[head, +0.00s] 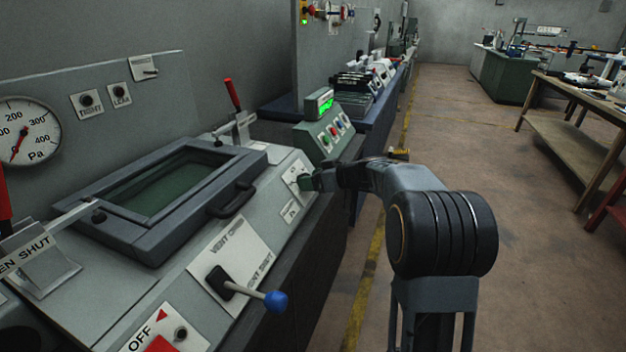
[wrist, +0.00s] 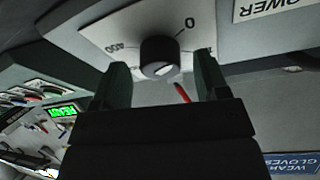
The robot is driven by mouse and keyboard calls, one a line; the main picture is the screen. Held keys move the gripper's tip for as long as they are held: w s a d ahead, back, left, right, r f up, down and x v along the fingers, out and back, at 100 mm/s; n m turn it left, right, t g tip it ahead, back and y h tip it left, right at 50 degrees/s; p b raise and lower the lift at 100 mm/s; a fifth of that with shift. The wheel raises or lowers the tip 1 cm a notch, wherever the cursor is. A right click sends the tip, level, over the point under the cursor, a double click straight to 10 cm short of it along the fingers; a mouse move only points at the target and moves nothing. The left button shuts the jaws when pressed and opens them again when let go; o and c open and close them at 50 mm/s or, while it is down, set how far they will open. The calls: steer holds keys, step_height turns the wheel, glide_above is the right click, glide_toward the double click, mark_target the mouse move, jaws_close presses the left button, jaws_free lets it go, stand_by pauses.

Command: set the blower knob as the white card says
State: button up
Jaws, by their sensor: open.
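The blower knob (wrist: 160,57) is round and dark with a pale end, on a white dial plate (wrist: 95,35) in the wrist view. A "0" and what looks like "400" show on the plate. The right finger hides part of another mark. My gripper (wrist: 163,82) is open, with one finger on each side of the knob; contact is not visible. In the head view my gripper (head: 306,181) is at the dial plate (head: 294,170) on the sloped panel and hides the knob. I cannot make out the white card with the setting.
A blue-tipped vent lever (head: 275,300) sticks out nearer me. A windowed lid with a handle (head: 232,201) lies left of the dial. A red-handled lever (head: 232,95) and a green box with buttons (head: 325,138) stand beyond. The floor (head: 450,120) to the right is clear.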

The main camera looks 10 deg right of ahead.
steer(key=shift+w+a, duration=0.1)
steer(key=c, duration=0.9)
